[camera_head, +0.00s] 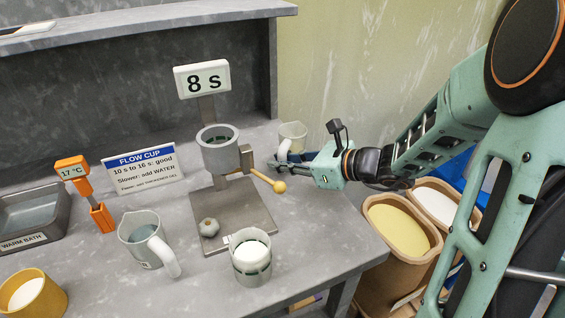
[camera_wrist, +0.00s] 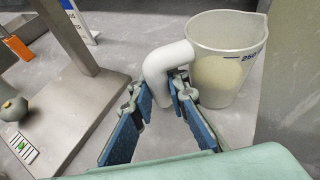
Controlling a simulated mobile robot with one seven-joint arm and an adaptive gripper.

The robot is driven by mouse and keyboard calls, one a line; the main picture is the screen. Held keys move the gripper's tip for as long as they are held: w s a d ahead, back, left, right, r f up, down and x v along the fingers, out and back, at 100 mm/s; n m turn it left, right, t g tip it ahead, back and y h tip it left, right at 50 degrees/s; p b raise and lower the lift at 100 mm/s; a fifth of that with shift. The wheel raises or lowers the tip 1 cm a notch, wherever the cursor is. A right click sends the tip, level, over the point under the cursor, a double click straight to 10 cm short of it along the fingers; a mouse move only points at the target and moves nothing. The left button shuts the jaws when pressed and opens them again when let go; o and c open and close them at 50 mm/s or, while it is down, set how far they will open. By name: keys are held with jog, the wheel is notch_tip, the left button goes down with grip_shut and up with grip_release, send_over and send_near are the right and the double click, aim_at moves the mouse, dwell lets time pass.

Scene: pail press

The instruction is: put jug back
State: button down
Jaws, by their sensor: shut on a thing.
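A translucent jug (camera_wrist: 228,62) with a white curved handle (camera_wrist: 168,62) and blue print shows in the wrist view. It looks upright on the grey table, and its lower part looks pale cream. The same jug (camera_head: 293,136) shows in the head view at the table's back right, partly hidden by my gripper. My gripper (camera_wrist: 168,92) is shut on the handle; in the head view my gripper (camera_head: 284,162) reaches in from the right. A second jug (camera_head: 146,240) with a white handle stands at the front left, with clear greyish liquid in it.
A flow cup stand (camera_head: 220,150) with a yellow-knobbed lever (camera_head: 279,187) and an "8 s" display (camera_head: 202,78) stands left of my gripper. A glass with white contents (camera_head: 251,262), a yellow cup (camera_head: 33,296) and a warm bath (camera_head: 30,217) are nearby. Open bins (camera_head: 400,229) stand right of the table.

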jog(key=shift+f, duration=0.25)
jog(key=c, duration=1.9)
grip_release()
jog(key=shift+r, duration=0.1)
jog(key=shift+d+r, duration=0.2)
jog(key=shift+r, duration=0.15)
jog(key=p+v, duration=0.2)
jog(key=v, duration=0.9)
jog(key=shift+s+d, duration=0.2)
jog(key=shift+s, duration=0.05)
jog(key=shift+r, duration=0.1)
